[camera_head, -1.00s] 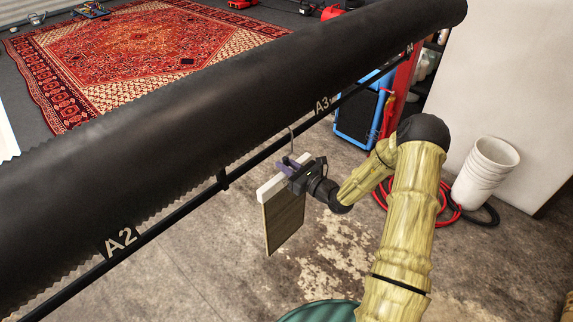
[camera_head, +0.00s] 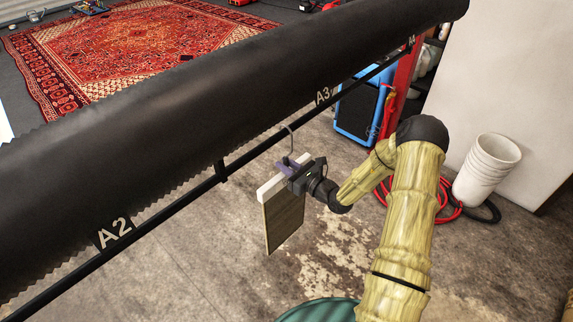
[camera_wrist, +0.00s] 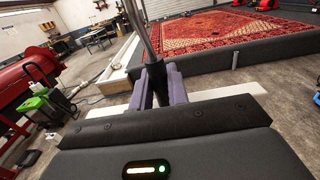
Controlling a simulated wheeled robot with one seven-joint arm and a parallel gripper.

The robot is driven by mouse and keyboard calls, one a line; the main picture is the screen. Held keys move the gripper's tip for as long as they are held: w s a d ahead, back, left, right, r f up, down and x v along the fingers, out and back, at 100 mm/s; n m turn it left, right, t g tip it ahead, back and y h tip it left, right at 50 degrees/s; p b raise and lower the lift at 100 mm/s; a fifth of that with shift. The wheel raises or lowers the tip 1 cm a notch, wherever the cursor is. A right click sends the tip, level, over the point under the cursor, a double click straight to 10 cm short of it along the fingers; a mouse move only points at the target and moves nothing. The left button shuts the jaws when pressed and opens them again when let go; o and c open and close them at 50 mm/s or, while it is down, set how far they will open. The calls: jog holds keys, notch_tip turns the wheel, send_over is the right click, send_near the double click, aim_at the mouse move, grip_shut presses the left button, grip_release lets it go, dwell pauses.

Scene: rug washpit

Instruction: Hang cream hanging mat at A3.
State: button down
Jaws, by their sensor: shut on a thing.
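The hanging mat (camera_head: 285,221) is a flat olive-brown panel below a cream-white top bar (camera_head: 268,188), with a grey hook (camera_head: 290,137) above. My gripper (camera_head: 289,168) is shut on the hanger just above the bar, and the mat hangs roughly upright. In the wrist view, the purple-grey fingers (camera_wrist: 160,88) close around the dark base of the hook stem (camera_wrist: 144,35), with the white bar (camera_wrist: 232,91) behind. The A3 label (camera_head: 323,96) is on the rail, up and right of the hook. The hook top overlaps the thin black rail (camera_head: 258,151); I cannot tell whether they touch.
A thick black roller (camera_head: 200,105) runs above the rail. The A2 label (camera_head: 114,233) is at lower left, A4 (camera_head: 411,42) at upper right. A blue case (camera_head: 358,112), white buckets (camera_head: 487,170) and a red hose (camera_head: 447,205) stand beyond my arm. A green round rim (camera_head: 318,310) is below.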

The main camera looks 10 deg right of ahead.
jog(key=c, duration=1.3)
grip_release()
jog(key=shift+f, duration=0.1)
jog(key=shift+s+d, duration=0.1)
jog(key=b+v, duration=0.5)
jog(key=v, duration=1.2)
